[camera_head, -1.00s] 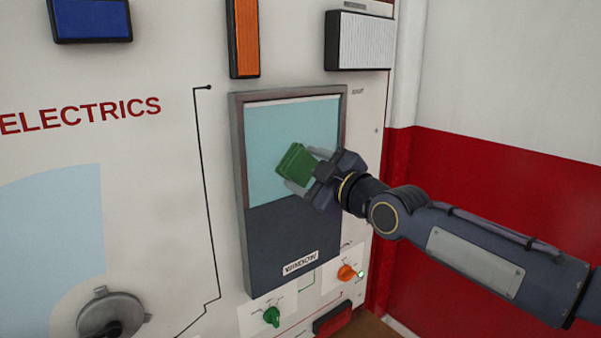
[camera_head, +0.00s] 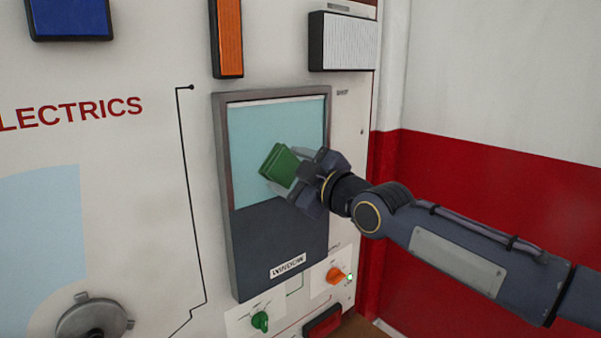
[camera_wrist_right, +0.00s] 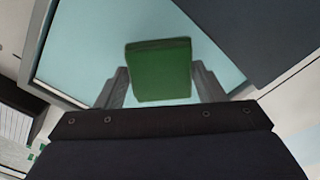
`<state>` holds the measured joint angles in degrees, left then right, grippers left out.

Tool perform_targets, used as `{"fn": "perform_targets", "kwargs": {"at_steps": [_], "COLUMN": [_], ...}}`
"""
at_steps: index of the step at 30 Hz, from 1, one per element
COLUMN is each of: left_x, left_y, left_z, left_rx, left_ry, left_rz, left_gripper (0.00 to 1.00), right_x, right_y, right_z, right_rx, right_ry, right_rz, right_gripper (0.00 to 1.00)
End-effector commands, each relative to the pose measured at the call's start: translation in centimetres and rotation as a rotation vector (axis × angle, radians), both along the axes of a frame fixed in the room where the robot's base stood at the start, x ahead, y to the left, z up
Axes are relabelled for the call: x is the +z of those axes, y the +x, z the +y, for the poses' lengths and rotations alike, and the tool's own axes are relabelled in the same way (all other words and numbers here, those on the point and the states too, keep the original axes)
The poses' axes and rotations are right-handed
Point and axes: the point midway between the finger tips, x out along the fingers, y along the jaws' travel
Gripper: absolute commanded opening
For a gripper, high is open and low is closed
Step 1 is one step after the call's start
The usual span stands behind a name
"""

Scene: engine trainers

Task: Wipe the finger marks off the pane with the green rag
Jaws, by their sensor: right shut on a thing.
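The green rag (camera_head: 278,166) is a folded block between the fingers of my right gripper (camera_head: 284,172), which is shut on it. It also shows between both fingers in the right wrist view (camera_wrist_right: 158,70). The pale blue pane (camera_head: 245,130) sits in a grey frame above a dark panel labelled WINDOW. The rag is in front of the pane's lower middle; I cannot tell whether it touches. I make out no finger marks on the visible glass; the rag and gripper hide part of it. My left gripper is not in view.
Below the window are a green knob (camera_head: 260,321), an orange knob (camera_head: 336,275) and a red switch (camera_head: 323,321). Orange (camera_head: 228,38) and white (camera_head: 343,41) lamps sit above. A round metal cap (camera_head: 95,318) is at lower left. A red and white wall stands right.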

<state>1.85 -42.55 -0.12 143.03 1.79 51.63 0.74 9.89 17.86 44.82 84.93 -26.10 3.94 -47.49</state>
Motion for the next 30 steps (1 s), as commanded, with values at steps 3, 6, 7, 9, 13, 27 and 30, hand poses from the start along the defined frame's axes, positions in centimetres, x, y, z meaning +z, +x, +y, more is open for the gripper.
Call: {"fn": "perform_targets", "kwargs": {"at_steps": [3,6,7,9,13,27,30], "left_x": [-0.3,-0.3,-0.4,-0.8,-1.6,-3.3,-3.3], "left_y": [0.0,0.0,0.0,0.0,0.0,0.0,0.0], "left_z": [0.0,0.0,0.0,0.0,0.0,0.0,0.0], "left_rx": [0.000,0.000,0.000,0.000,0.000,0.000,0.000], "left_ry": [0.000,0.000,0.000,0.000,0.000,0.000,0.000], "left_rz": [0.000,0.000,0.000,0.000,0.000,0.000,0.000], "left_gripper": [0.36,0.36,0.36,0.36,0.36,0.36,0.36], "right_x": [0.0,0.0,0.0,-0.1,-0.1,0.1,0.1], "right_y": [-0.5,-0.6,-0.7,-1.0,-1.8,-3.0,-3.0], "right_z": [0.7,0.8,1.0,1.4,2.4,3.8,3.8], "right_rx": [0.004,0.004,0.005,0.008,0.008,0.002,0.002], "right_ry": [0.002,0.002,0.001,0.000,0.000,0.003,0.003], "right_rz": [-0.002,-0.002,-0.002,-0.002,-0.004,-0.001,-0.001], "right_gripper": [0.34,0.34,0.34,0.34,0.34,0.34,0.34]}}
